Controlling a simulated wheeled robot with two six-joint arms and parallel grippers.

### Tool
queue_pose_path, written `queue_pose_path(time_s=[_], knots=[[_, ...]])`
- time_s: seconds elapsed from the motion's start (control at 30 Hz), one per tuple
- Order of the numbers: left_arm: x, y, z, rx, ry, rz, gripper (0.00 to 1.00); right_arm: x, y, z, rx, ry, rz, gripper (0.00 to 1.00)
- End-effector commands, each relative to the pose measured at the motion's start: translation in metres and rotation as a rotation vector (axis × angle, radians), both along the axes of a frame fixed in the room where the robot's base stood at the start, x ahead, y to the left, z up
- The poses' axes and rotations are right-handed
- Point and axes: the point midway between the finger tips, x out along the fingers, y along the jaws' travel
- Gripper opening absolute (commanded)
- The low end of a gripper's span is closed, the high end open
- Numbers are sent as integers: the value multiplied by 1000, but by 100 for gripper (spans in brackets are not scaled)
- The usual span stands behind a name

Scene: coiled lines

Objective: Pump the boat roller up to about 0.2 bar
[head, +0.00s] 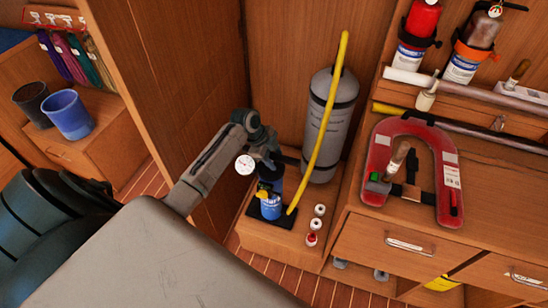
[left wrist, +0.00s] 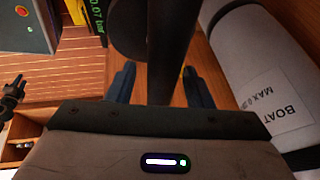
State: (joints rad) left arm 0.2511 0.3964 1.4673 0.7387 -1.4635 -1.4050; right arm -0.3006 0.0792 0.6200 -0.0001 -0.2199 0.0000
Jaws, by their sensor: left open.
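The grey boat roller (head: 331,125) stands upright against the wooden wall; its label shows in the left wrist view (left wrist: 265,105). A blue pump (head: 271,205) on a black foot stands beside it on a low wooden box. A yellow hose (head: 325,120) runs from near the pump's foot up to the roller's top. My left gripper (head: 272,165) is above the pump. In the left wrist view its open fingers (left wrist: 158,86) lie either side of a dark upright part (left wrist: 174,50); contact is unclear. A green readout (left wrist: 97,18) shows 0.07 bar.
A white round disc (head: 245,165) is beside my left wrist. Small white-topped items (head: 318,217) stand right of the pump. A red horseshoe lifebuoy (head: 440,165) lies on the counter at right. Blue bucket (head: 68,114) is at far left.

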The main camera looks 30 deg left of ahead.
Motion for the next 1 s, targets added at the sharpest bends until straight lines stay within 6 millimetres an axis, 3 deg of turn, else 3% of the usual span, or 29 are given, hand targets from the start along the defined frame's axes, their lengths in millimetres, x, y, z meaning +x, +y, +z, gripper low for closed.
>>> queue_pose_path(time_s=[0.53, 0.7, 1.0], knots=[[-24, 32, 82, 4, 1, 0, 47, 0, 0, -22, 0, 0, 0, 36], [-27, 35, 93, 2, 2, 0, 47, 0, 0, -23, 0, 0, 0, 36], [-28, 35, 93, 1, 2, -1, 47, 0, -1, -23, -1, 0, 0, 36]])
